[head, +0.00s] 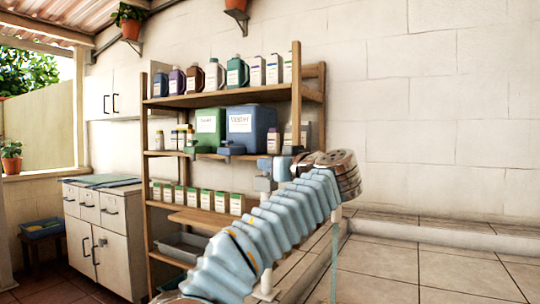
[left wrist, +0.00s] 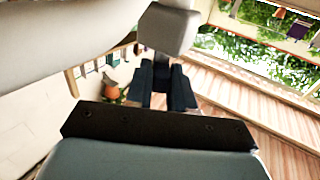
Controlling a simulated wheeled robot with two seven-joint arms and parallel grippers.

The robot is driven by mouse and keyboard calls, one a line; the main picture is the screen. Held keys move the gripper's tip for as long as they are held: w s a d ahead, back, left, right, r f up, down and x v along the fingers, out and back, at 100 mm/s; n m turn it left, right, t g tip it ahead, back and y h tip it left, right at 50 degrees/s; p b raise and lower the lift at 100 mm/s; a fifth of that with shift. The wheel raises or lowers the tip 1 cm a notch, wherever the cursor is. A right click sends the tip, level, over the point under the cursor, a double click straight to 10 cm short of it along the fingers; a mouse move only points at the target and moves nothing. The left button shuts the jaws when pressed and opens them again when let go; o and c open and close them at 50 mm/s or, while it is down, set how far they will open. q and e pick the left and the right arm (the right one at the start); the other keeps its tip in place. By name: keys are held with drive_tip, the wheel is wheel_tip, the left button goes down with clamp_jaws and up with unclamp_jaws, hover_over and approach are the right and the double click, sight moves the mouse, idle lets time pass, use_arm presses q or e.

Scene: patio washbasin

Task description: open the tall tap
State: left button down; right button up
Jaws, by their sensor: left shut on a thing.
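My left gripper (head: 284,168) is at the end of my blue-sleeved arm, in front of the shelf unit. It is shut on a small grey-blue part, which I take to be the tall tap (head: 264,184). In the left wrist view, the dark fingers (left wrist: 163,82) are close together, with a pale grey block just beyond them. A larger pale grey form fills the upper left of that view, too close to make out. The tap's lower part is hidden behind my sleeve. My right gripper is not in view.
A wooden shelf unit (head: 223,97) with bottles, tins and boxes stands behind my arm. A white cabinet (head: 110,235) is at the left. A small white upright piece (head: 266,282) shows beside my sleeve. The tiled surface (head: 400,265) at the right is clear.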

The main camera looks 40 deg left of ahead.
use_arm(q)
drive_tip(key=shift+w+n+g+p, duration=0.15)
drive_tip(key=shift+n+g+p, duration=0.45)
drive_tip(key=shift+g, duration=0.3)
drive_tip(key=c, duration=1.1)
unclamp_jaws()
drive_tip(key=shift+o, duration=0.2)
drive_tip(key=s+d+b, duration=0.1)
drive_tip(key=s+d, duration=0.1)
drive_tip(key=d, duration=1.1)
drive_tip(key=shift+d, duration=0.3)
